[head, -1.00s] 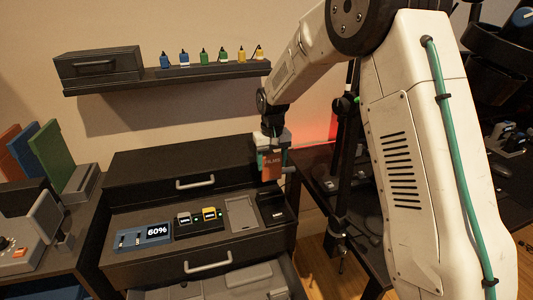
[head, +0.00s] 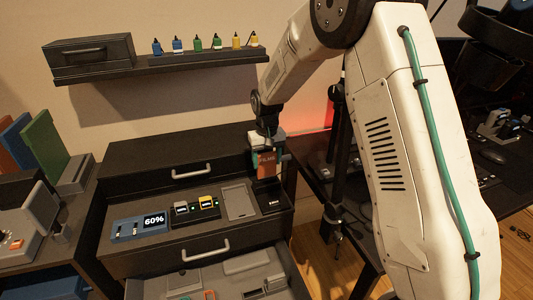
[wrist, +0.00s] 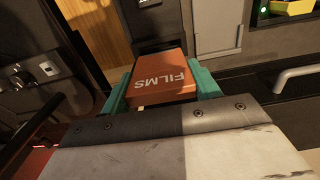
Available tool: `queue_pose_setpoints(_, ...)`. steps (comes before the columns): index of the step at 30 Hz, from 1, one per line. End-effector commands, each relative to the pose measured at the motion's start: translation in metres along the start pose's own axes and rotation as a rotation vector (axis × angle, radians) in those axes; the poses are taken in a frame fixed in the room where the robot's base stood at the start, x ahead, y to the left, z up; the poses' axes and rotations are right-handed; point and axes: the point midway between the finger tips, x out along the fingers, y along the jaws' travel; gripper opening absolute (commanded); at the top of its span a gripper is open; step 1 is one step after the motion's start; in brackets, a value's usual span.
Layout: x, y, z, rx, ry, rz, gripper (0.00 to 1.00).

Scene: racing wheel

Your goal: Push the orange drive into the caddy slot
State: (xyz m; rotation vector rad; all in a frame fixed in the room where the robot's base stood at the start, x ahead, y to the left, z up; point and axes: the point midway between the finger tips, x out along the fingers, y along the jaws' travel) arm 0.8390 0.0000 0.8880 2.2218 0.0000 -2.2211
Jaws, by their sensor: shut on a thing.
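The orange drive (head: 268,166), marked "FILMS", is gripped in my gripper (head: 268,157) at the right end of the cabinet top. It also shows in the wrist view (wrist: 160,76) between the teal fingers, with its label upside down. The black caddy (head: 271,203) stands on the cabinet's right front corner. In the head view the drive is upright, with its lower end at the caddy's back part. I cannot tell whether it is in the slot, because the slot is hidden.
A grey panel (head: 239,201), two small docked drives (head: 195,206) and a blue display unit (head: 140,231) lie left of the caddy. A lower drawer (head: 220,278) stands open in front. A black post (head: 340,170) and desk are to the right.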

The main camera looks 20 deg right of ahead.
Motion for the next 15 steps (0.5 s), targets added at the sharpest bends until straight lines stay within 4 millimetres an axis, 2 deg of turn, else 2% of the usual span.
queue_pose_setpoints(6, 0.0105, -0.0001, 0.0002, 0.000, 0.000, 0.000, 0.35)
queue_pose_setpoints(15, 0.0125, -0.0001, 0.0001, 0.000, 0.001, 0.000, 0.35)
